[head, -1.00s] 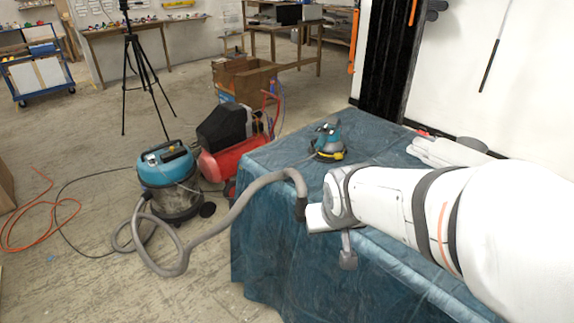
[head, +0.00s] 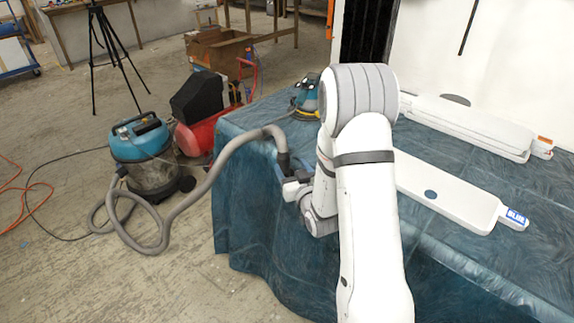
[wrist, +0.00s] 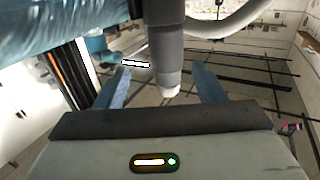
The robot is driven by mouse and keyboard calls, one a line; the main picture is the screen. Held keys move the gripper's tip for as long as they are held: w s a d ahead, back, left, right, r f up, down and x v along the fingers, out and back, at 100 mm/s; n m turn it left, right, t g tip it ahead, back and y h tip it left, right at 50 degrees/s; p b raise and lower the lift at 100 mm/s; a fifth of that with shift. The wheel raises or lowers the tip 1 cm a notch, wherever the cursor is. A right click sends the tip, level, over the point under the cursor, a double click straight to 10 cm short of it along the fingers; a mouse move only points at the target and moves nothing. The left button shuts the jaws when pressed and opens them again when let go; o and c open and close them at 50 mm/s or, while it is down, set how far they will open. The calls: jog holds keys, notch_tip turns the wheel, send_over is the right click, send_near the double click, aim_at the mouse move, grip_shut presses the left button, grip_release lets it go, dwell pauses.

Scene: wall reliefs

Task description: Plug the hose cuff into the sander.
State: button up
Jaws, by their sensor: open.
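The grey hose's dark cuff (head: 284,161) is at the near left edge of the blue-covered table in the head view. The cuff also shows in the wrist view (wrist: 166,62), ending in a pale tip. My gripper (head: 288,184) is just by the cuff in the head view. In the wrist view my gripper (wrist: 160,84) is open, its two bluish fingers on either side of the cuff with gaps visible. The teal sander (head: 307,97) stands on the table farther back, partly hidden by my arm; its hose port cannot be made out.
The hose runs down to a blue-topped vacuum (head: 145,150) on the floor. A red compressor (head: 205,130) stands behind it. A white panel marked blue (head: 440,195) and long white pieces (head: 470,125) lie on the table's right. The front of the table is clear.

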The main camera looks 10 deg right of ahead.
aim_at(281, 153)
jog(key=w, duration=0.2)
jog(key=w+a, duration=0.1)
jog(key=w, duration=0.2)
jog(key=w+a+p, duration=0.1)
jog(key=w, duration=0.1)
jog(key=shift+w+r, duration=0.2)
jog(key=shift+w, duration=0.05)
jog(key=shift+c, duration=0.2)
jog(key=c, duration=1)
